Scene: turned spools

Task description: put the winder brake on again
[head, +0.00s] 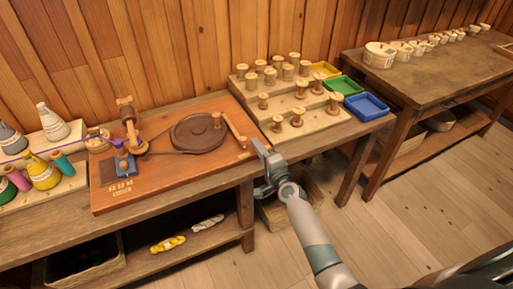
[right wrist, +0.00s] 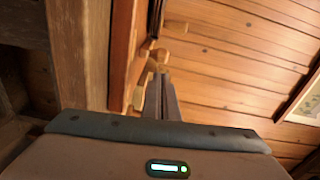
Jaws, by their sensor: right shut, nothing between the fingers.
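The winder is a reddish-brown board (head: 165,190) on the bench, with a dark round wheel (head: 192,134). At the board's left are an upright wooden spindle (head: 130,125) and a small blue block (head: 122,163). I cannot tell which part is the brake. My right gripper (head: 260,149) is shut and empty just off the board's right front corner. In the right wrist view its fingers (right wrist: 162,92) are together beside pale turned wood pieces (right wrist: 150,68). My left gripper is not in view.
A stepped rack of wooden spools (head: 297,112) stands right of the winder, beside yellow, green and blue trays (head: 366,106). Thread cones (head: 42,172) stand at the left. Yellow and white skeins (head: 168,243) lie on the lower shelf.

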